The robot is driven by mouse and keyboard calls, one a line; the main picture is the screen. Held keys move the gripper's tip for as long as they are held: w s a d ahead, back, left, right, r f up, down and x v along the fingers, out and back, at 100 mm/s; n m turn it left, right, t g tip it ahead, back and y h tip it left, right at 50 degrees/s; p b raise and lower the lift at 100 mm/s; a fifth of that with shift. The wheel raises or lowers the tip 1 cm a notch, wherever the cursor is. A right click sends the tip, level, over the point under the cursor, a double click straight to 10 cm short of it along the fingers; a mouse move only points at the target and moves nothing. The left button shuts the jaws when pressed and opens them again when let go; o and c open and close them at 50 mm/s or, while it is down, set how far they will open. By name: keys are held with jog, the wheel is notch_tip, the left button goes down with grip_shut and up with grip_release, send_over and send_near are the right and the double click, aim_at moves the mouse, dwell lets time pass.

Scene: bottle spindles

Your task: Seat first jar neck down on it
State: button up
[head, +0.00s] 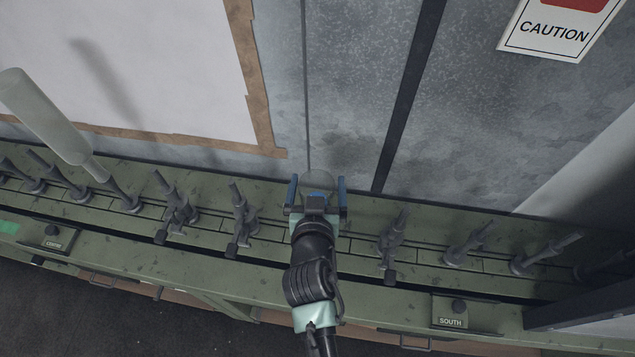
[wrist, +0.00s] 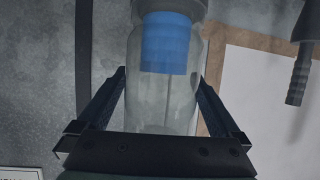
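A clear glass jar (head: 321,179) stands between the fingers of my gripper (head: 317,190). In the wrist view the jar (wrist: 150,105) fills the middle, with both fingers (wrist: 165,105) against its sides. A blue cylinder (wrist: 166,43) shows in or through the jar's upper part in that view, with a thin line below it; I cannot tell what it is. The jar is over the spindle row, in the gap between two bare spindles, the left one (head: 242,215) and the right one (head: 394,240). Any spindle below the jar is hidden by my gripper, so I cannot tell whether it touches one.
A frosted bottle (head: 45,118) sits tilted, neck down, on a spindle (head: 122,198) at the left. More bare spindles (head: 470,243) line the green rail (head: 235,262). A grey metal wall (head: 345,90) stands behind. A dark beam (head: 590,312) is at the lower right.

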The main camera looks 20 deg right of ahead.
jog(key=shift+s, duration=0.1)
jog(key=shift+s+a, duration=0.2)
jog(key=shift+s, duration=0.05)
jog(key=b+v, duration=0.1)
jog(key=v, duration=1.1)
jog(key=shift+r, duration=0.3)
